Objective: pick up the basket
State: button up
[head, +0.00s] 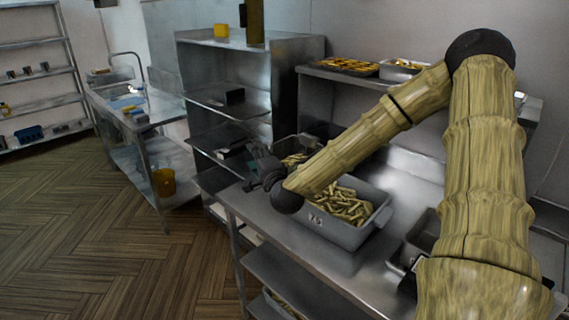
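A grey rectangular container (352,237) filled with cut fries stands on the steel counter, below and right of my wrist. A second container with fries (293,160) sits behind it, partly hidden by my arm. I cannot tell which of these, if either, is the basket. My gripper (252,168) is in front of and above the counter's left part, pointing left. Its dark fingers look spread apart, with nothing seen between them. My forearm covers part of both containers.
The steel counter (310,254) has a dark empty bin (424,236) at right. Trays of food (350,66) stand on the raised shelf behind. A shelf rack (228,103) and a sink table (140,112) are at left. The wooden floor (90,235) is clear.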

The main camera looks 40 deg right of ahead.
jog(key=shift+f+p+x, duration=0.1)
jog(key=shift+p+x, duration=0.85)
jog(key=shift+x, duration=1.45)
jog(key=shift+f+p+x, duration=0.15)
jog(key=shift+p+x, duration=0.75)
jog(key=shift+x, duration=1.5)
jog(key=shift+c, duration=0.4)
grip_shut()
